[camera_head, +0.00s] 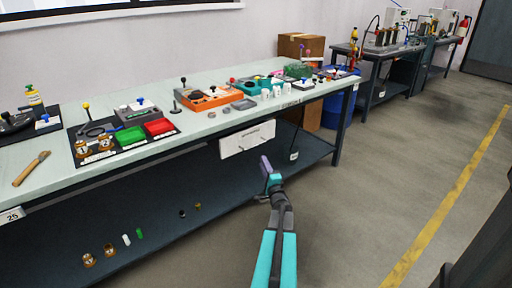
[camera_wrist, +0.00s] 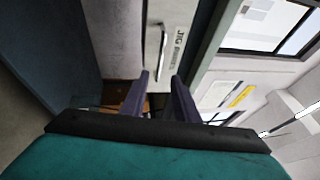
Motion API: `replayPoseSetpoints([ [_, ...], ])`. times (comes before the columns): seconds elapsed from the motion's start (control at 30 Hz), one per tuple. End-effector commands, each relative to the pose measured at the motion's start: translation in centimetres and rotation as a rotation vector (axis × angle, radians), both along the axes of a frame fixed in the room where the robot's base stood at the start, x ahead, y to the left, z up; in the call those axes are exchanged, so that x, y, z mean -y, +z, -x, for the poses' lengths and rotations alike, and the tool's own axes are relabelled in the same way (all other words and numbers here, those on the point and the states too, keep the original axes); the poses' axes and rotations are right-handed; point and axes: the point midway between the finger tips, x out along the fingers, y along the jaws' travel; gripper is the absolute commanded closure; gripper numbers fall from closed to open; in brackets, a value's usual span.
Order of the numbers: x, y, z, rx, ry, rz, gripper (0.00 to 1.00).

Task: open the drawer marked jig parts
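The white drawer (camera_head: 247,139) hangs under the front edge of the long workbench and looks shut. Its small label is unreadable in the head view. In the wrist view the drawer front (camera_wrist: 183,25) appears turned on its side, with a label that reads JIG and a bar handle (camera_wrist: 163,42). My gripper (camera_head: 267,172) is just in front of and below the drawer, to its right in the head view. In the wrist view my gripper (camera_wrist: 160,82) has its two purple fingers apart, with nothing between them. The handle lies ahead of the gap, and I see no contact.
The workbench top (camera_head: 60,176) carries trays, tools and small parts. Its lower shelf (camera_head: 160,236) holds several small pieces. The floor (camera_head: 375,170) to the right is clear.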

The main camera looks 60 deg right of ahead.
Motion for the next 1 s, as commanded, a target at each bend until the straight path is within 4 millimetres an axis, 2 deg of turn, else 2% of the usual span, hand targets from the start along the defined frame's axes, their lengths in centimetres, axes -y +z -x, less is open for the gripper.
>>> replayPoseSetpoints([
  [1.0, 6.8, 1.7, -7.6, 0.001, 0.000, 0.001, 0.72],
])
